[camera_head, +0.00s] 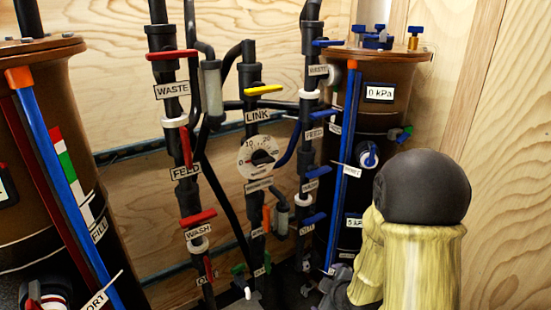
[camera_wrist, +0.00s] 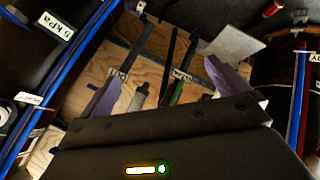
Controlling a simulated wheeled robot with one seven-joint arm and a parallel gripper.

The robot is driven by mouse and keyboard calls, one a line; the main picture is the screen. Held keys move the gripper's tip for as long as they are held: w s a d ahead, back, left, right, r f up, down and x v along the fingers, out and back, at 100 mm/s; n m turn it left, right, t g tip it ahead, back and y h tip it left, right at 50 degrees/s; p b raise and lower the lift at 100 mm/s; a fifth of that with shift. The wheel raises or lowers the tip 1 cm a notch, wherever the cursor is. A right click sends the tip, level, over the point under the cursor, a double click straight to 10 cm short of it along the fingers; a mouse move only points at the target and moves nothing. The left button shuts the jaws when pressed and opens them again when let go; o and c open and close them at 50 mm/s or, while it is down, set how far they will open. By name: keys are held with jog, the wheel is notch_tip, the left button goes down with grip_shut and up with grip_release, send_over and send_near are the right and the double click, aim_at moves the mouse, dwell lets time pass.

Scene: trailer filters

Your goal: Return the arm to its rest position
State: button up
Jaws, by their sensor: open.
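My arm (camera_head: 420,260) shows at the lower right of the head view, with a dark round joint above pale yellow links. It stands in front of the right brown filter tank (camera_head: 385,120) and hides part of its lower side. In the wrist view, my gripper (camera_wrist: 165,68) has two pale purple fingers set apart, with nothing seen between them. Its dark body fills the bottom of that view. Pipes and labels show beyond the fingers. In the head view the fingers cannot be made out clearly.
Black pipes with red valve handles (camera_head: 172,55), a yellow handle (camera_head: 266,91) and blue handles stand between the tanks. A round gauge (camera_head: 261,157) sits mid-pipe. The left tank (camera_head: 60,100) is close by. A bare plywood wall (camera_head: 505,150) is at right.

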jog(key=s+d+r+m+g+h+p, duration=0.25)
jog(key=s+r+m+g, duration=0.35)
jog(key=s+r+m, duration=0.6)
jog(key=w+p+v, duration=0.3)
jog(key=p+v, duration=1.4)
jog(key=p, duration=0.2)
jog(key=w+r+p+v, duration=0.1)
jog(key=w+p+v, duration=0.2)
jog(key=p+v, duration=1.5)
jog(key=shift+d+r+m+p, duration=0.25)
jog(key=shift+r+m+p, duration=0.1)
jog(key=shift+r, duration=0.15)
jog(key=shift+w+y, duration=0.1)
jog(key=shift+y, duration=0.15)
jog(key=shift+c, duration=0.2)
